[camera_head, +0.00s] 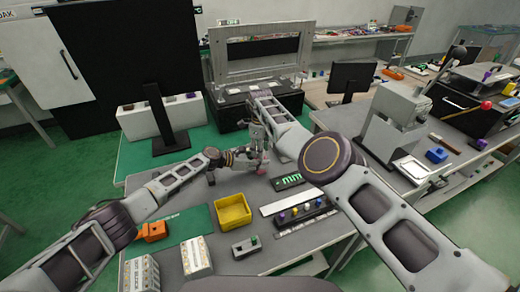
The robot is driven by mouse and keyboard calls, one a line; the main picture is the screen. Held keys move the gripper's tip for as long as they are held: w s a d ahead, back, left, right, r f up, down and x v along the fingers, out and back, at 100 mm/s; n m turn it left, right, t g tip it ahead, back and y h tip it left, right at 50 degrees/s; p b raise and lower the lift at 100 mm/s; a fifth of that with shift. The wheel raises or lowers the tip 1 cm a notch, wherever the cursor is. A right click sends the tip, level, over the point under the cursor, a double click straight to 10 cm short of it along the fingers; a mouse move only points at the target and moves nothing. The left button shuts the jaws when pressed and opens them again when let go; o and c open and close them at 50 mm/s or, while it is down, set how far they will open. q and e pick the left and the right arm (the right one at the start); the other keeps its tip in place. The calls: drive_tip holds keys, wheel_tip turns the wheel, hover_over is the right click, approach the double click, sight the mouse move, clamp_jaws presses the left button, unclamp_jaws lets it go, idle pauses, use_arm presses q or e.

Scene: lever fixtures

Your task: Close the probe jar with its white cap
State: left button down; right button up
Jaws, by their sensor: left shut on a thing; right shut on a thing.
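My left gripper (247,155) reaches in from the left over the far part of the grey workbench (320,232). My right gripper (259,146) hangs down from above, close beside it. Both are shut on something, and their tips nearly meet. The things they hold are too small and too covered by the fingers to make out. I cannot tell the probe jar or its white cap apart here, or whether they touch.
A yellow bin (233,212) stands mid-bench. To its right are a rack of coloured knobs (303,213), a white strip (290,199) and a dark panel with green markings (287,182). A grey button box (246,247) is in front. An orange object (153,231) lies left.

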drive_tip(key=m, duration=1.1)
drive_tip(key=shift+s+f, duration=0.1)
drive_tip(key=shift+c, duration=0.2)
drive_tip(key=o, duration=1.2)
drive_tip(key=shift+c, duration=0.2)
drive_tip(key=shift+c, duration=0.3)
